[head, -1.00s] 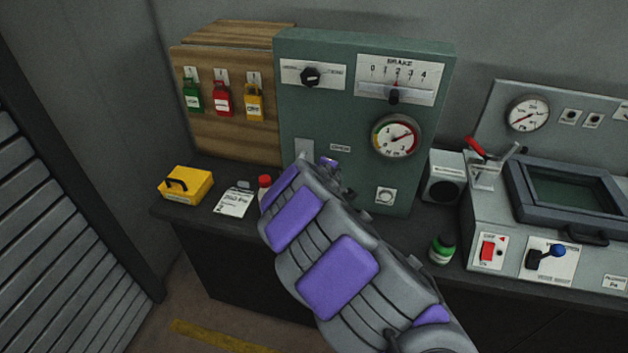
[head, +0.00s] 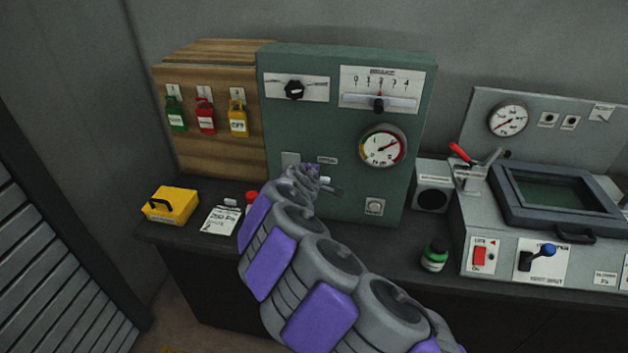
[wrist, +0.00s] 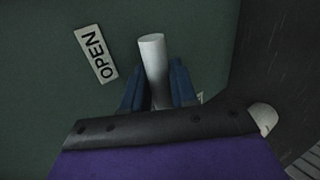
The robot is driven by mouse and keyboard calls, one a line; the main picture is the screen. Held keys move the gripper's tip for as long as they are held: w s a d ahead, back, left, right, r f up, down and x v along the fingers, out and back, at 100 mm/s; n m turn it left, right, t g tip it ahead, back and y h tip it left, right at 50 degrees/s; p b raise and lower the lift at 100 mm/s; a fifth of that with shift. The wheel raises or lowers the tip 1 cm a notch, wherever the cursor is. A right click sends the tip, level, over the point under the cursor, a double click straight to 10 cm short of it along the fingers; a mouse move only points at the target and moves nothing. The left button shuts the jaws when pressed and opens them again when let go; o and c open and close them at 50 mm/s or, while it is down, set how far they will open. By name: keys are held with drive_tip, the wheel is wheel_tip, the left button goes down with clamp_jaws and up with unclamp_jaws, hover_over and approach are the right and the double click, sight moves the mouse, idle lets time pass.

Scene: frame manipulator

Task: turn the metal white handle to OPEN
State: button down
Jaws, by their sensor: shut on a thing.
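The white handle (wrist: 153,60) is a plain rod in the wrist view, with its rounded end sticking out past my fingers. My gripper (wrist: 158,85) has its two blue fingers on either side of the rod, shut on it. An OPEN label (wrist: 96,54) is on the green panel, left of the handle and tilted in this view. In the head view my arm reaches to the lower left of the green panel (head: 345,215). It covers most of the handle and the fingers there.
Padlocks (head: 205,115) hang on a wooden board left of the panel.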

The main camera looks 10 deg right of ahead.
drive_tip(key=c, duration=1.3)
unclamp_jaws()
drive_tip(key=shift+w+a+r, duration=0.2)
drive_tip(key=shift+a+r, duration=0.1)
drive_tip(key=shift+r, duration=0.05)
drive_tip(key=shift+o, duration=1.4)
drive_tip(key=shift+f, duration=0.15)
drive_tip(key=shift+s, duration=0.1)
drive_tip(key=p+v, duration=0.3)
drive_tip(key=v, duration=1.4)
drive_tip(key=shift+s, duration=0.2)
drive_tip(key=shift+f, duration=0.1)
